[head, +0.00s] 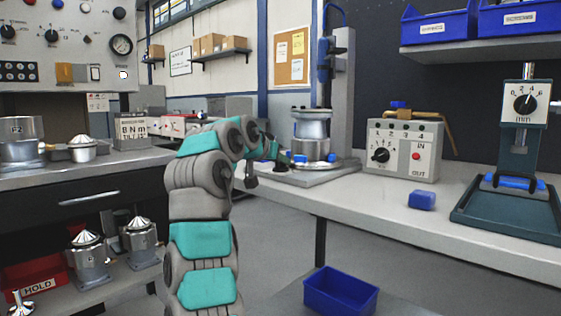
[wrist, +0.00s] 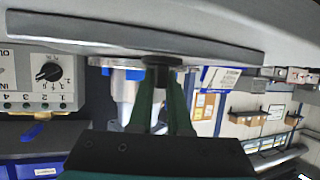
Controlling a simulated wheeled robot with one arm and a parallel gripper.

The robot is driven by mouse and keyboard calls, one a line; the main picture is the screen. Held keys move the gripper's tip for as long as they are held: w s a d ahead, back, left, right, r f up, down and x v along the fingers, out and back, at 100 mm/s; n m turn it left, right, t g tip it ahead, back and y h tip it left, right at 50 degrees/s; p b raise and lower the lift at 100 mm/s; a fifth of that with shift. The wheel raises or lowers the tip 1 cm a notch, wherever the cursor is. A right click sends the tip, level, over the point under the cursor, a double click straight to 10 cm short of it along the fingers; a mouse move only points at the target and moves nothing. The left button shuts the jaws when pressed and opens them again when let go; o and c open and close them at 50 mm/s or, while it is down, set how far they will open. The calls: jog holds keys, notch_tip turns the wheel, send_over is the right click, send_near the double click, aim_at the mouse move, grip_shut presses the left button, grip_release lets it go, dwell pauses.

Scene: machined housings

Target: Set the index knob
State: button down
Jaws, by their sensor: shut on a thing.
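My gripper (wrist: 161,82) is in the wrist view, which is upside down. Its two green fingers are shut on a small dark knob (wrist: 162,62) at the edge of a grey plate (wrist: 130,33). The knob's markings and setting cannot be read. In the head view my arm reaches to the front left of the press stand, where a silver housing (head: 312,127) stands on a base with blue parts. My own wrist hides the knob there.
Right of the stand is a control box (head: 402,150) with a black dial, red button and IN/OUT marks. A blue block (head: 422,200) lies on the bench. A gauge stand (head: 524,103) marked mm is at right. A blue bin (head: 340,293) sits below.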

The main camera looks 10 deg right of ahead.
jog(key=shift+f+y+b, duration=0.25)
jog(key=shift+y+b, duration=0.05)
jog(key=shift+b, duration=0.55)
jog(key=shift+d+n+t+b, duration=0.1)
jog(key=shift+n+t+b, duration=0.2)
jog(key=shift+n+b, duration=0.15)
jog(key=shift+r+n+y+b, duration=0.2)
jog(key=shift+n+y+b, duration=0.05)
jog(key=shift+y+b, duration=0.05)
jog(key=c, duration=0.9)
grip_release()
jog(key=shift+o, duration=0.2)
jog(key=v, duration=0.8)
jog(key=shift+f, duration=0.1)
